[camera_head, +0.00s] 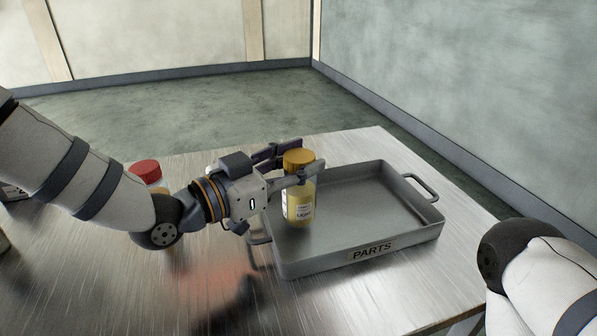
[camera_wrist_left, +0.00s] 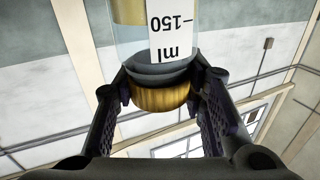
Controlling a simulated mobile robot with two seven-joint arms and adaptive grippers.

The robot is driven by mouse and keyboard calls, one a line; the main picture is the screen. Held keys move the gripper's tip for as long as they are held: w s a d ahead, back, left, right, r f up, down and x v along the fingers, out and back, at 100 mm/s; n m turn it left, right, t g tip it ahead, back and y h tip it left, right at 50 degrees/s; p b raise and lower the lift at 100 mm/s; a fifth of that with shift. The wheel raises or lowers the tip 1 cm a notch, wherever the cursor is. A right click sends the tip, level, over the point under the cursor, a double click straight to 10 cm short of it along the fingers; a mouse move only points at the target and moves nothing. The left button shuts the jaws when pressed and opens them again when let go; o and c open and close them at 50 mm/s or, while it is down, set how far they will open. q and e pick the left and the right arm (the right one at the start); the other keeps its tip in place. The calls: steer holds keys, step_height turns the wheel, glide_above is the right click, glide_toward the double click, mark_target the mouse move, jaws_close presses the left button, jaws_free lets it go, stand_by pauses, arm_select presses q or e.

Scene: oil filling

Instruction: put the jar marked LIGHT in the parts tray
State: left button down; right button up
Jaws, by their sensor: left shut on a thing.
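The jar marked LIGHT (camera_head: 299,205) has a yellow-gold lid and pale yellow contents, and is upright. My right gripper is out of view; only part of my right arm shows at the lower right.
A jar with a red lid (camera_head: 146,170) stands on the metal table (camera_head: 130,290) at the left, partly behind my left arm. The tray has a handle (camera_head: 420,187) at its right end and a PARTS label in front. The rest of the tray floor is clear.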

arm_select(q)
steer(key=shift+f, duration=0.85)
steer(key=shift+f, duration=0.15)
steer(key=c, duration=1)
jaws_free()
